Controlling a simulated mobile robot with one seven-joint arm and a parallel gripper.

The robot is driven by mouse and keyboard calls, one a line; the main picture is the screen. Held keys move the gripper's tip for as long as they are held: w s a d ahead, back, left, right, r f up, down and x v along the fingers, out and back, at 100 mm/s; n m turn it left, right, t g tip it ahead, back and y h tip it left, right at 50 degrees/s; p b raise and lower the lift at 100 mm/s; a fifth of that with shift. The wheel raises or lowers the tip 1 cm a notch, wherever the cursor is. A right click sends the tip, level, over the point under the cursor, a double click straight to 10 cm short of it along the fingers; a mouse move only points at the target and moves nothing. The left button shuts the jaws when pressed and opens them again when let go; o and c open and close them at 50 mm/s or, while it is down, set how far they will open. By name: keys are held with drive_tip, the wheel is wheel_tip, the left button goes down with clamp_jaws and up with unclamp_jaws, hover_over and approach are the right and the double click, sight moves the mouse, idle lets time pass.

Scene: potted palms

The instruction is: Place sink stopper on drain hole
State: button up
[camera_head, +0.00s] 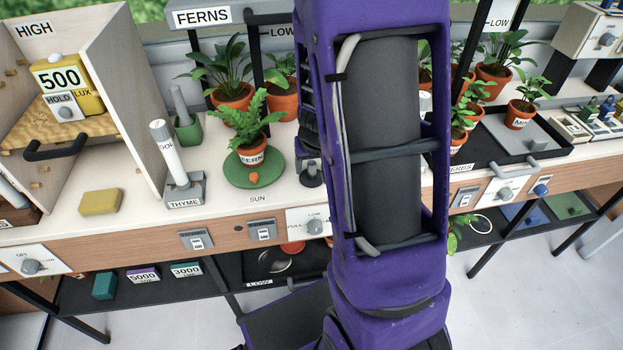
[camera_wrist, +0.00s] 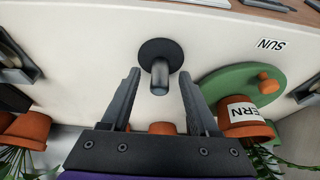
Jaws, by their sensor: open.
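The likely sink stopper, a dark round disc (camera_wrist: 160,50) with a grey upright knob, stands on the cream bench top in the wrist view. In the head view it shows partly (camera_head: 311,175), just left of my arm. My gripper (camera_wrist: 160,78) is open, its fingers on either side of the knob with gaps at both sides; nothing is held.
A potted fern (camera_head: 252,150) on a green turntable (camera_head: 240,180) stands close beside the stopper. A thyme holder (camera_head: 185,190) and yellow sponge-like block (camera_head: 100,202) lie further left. A black tray (camera_head: 520,155) is at right. Bench top between sponge and holder is bare.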

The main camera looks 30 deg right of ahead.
drive_tip(key=shift+w+d+f, duration=0.1)
drive_tip(key=shift+w+f, duration=0.05)
drive_tip(key=shift+f, duration=0.2)
drive_tip(key=shift+c, duration=0.2)
clamp_jaws()
drive_tip(key=shift+r, duration=0.15)
